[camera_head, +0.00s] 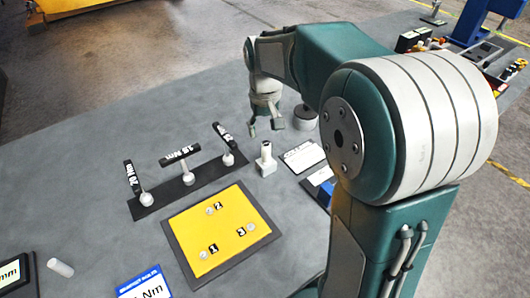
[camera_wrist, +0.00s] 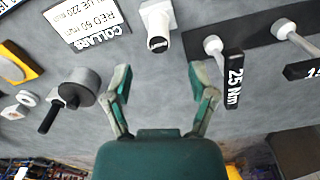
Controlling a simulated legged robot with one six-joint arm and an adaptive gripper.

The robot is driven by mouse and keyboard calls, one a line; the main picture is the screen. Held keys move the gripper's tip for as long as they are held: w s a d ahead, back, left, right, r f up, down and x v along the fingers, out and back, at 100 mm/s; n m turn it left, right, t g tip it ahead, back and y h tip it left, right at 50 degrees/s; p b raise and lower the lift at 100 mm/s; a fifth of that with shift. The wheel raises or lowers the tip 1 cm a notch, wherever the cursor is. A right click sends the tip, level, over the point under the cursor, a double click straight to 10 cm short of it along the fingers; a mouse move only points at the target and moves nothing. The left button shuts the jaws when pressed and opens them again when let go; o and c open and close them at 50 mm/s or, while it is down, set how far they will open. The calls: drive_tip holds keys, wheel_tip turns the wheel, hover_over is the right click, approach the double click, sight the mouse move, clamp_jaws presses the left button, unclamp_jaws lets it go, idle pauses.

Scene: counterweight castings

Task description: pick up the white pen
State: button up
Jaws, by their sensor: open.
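No plainly recognisable white pen shows in either view. A short white cylinder (camera_head: 60,267) lies on the table at the lower left of the head view; I cannot tell whether it is the pen. A white post-like piece (camera_head: 266,160) stands in front of my gripper, and also shows at the top of the wrist view (camera_wrist: 159,22), with a dark end. My gripper (camera_head: 266,127) is open and empty above the table. In the wrist view its two fingers (camera_wrist: 165,88) are spread over bare grey tabletop.
A black rack (camera_head: 190,186) holds upright tools with torque labels. A yellow numbered board (camera_head: 222,228) lies in front. A grey cylinder (camera_head: 304,117) stands right of my gripper, near a printed card (camera_head: 303,157). The table's far left is clear.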

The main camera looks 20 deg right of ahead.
sight(266, 143)
drive_tip(key=f, duration=0.6)
drive_tip(key=shift+s+d, duration=0.1)
drive_tip(key=shift+s, duration=0.1)
drive_tip(key=shift+r, duration=0.1)
clamp_jaws()
